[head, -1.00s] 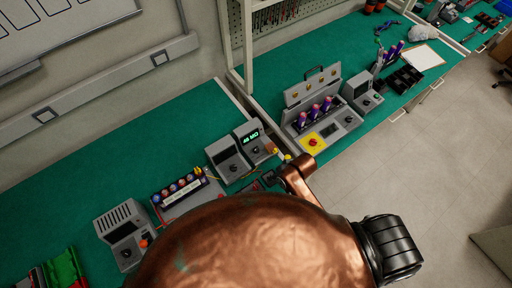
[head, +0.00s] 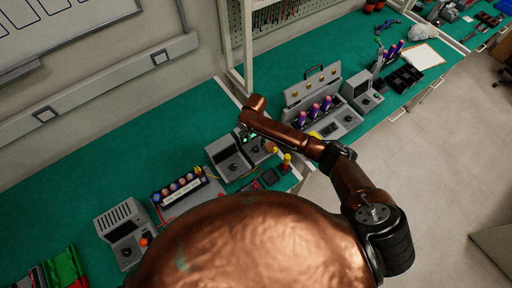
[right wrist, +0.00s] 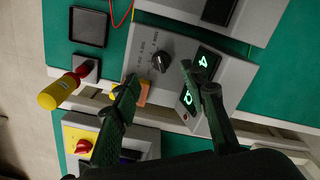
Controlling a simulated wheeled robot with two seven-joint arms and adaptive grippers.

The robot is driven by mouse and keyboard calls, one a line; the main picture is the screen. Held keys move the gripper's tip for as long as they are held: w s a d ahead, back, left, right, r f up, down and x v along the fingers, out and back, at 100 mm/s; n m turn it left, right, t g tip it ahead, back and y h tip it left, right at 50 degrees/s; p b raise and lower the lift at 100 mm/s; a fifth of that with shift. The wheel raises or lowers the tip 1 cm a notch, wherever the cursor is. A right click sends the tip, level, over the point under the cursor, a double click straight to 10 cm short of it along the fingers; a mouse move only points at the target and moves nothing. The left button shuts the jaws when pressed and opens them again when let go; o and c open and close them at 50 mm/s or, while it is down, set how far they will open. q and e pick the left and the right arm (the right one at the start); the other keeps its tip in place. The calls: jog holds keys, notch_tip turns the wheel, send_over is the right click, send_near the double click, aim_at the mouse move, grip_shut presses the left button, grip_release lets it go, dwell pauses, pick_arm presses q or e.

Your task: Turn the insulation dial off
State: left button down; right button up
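The insulation tester is a grey box with a lit green display (right wrist: 207,65) and a black dial (right wrist: 160,61) on its sloped face. In the head view the tester (head: 256,150) stands on the green bench, partly covered by my right arm. My right gripper (right wrist: 158,74) is open over its face, with the dial showing between and beyond the two fingertips. One finger crosses the display and hides part of its digits. I see no contact with the dial. My left gripper is not in view.
A second grey meter (head: 228,158) stands just left of the tester. An orange block (right wrist: 143,93) lies by one finger. A yellow panel with a red knob (right wrist: 83,144) is at lower left of the wrist view.

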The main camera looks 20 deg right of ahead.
aim_at(255, 148)
notch_tip(255, 148, down, 8)
jog(key=shift+r, duration=0.25)
jog(key=shift+c, duration=0.3)
